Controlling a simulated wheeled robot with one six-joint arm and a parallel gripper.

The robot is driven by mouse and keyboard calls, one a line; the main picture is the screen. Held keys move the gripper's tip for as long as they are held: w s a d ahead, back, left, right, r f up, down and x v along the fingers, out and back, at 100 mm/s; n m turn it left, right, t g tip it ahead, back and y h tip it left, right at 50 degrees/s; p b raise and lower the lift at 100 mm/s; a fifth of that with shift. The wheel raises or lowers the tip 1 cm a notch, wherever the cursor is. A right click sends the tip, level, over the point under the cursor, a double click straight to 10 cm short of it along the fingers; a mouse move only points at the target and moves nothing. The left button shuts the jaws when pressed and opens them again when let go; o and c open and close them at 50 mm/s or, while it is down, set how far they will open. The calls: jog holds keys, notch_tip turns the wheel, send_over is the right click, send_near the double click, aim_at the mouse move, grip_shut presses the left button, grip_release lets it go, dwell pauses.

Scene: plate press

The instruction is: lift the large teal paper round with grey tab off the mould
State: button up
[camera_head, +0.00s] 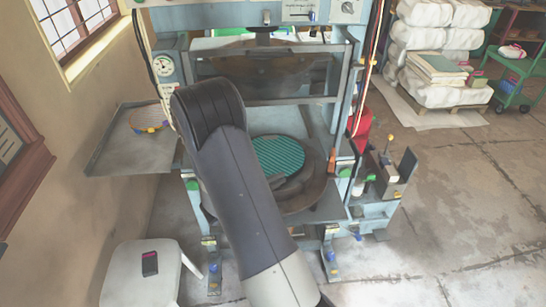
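The large teal paper round (279,155) lies on the round dark mould (318,168) in the lower part of the press. Fine dark lines cross its face. My arm hides the left and front of the round, and I cannot make out its grey tab. My arm reaches over the press and bends down toward the mould. A dark grey part at the front of the round, probably my gripper (288,185), shows beside the arm. Its fingers are not clear, so I cannot tell whether it is open or touches the paper.
The press frame (347,110) stands around the mould, with a heavy upper plate (265,75) above. A side shelf (118,155) on the left holds a small yellow-rimmed round (147,119). A white stool (143,280) stands front left.

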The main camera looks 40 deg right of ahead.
jog(key=shift+d+f, duration=0.2)
jog(key=shift+d, duration=1)
grip_shut()
jog(key=shift+r, duration=0.15)
